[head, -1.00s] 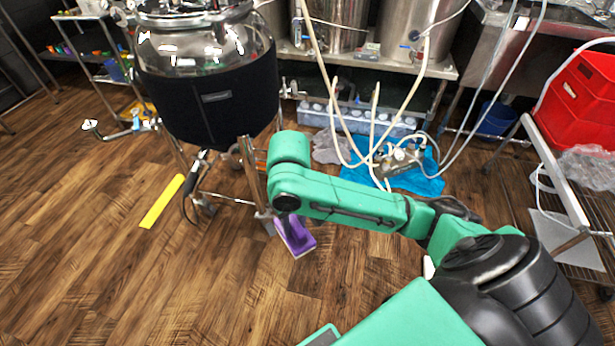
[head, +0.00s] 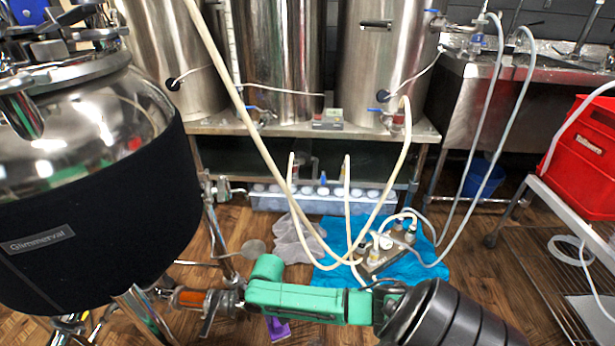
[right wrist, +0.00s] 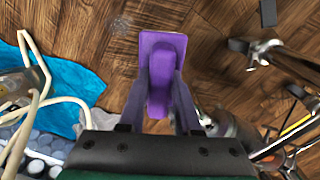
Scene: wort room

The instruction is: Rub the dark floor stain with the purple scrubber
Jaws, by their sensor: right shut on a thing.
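The purple scrubber (right wrist: 176,42) is in my right gripper (right wrist: 162,85), whose two fingers close on its raised handle in the right wrist view. In the head view only a small purple part of the scrubber (head: 278,329) shows below my green right arm, which hides the gripper there. The scrubber is over the wooden floor; I cannot tell whether it touches it. A faint greyish speckled patch (right wrist: 120,25) lies on the floor left of the scrubber in the right wrist view; I cannot tell whether it is the stain. My left gripper is not in view.
A large steel kettle with a black jacket (head: 90,240) stands on legs at the left, close to my right arm. A blue sheet (head: 432,272) with hoses and fittings lies beyond the arm. A red crate (head: 588,160) sits on a rack at the right.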

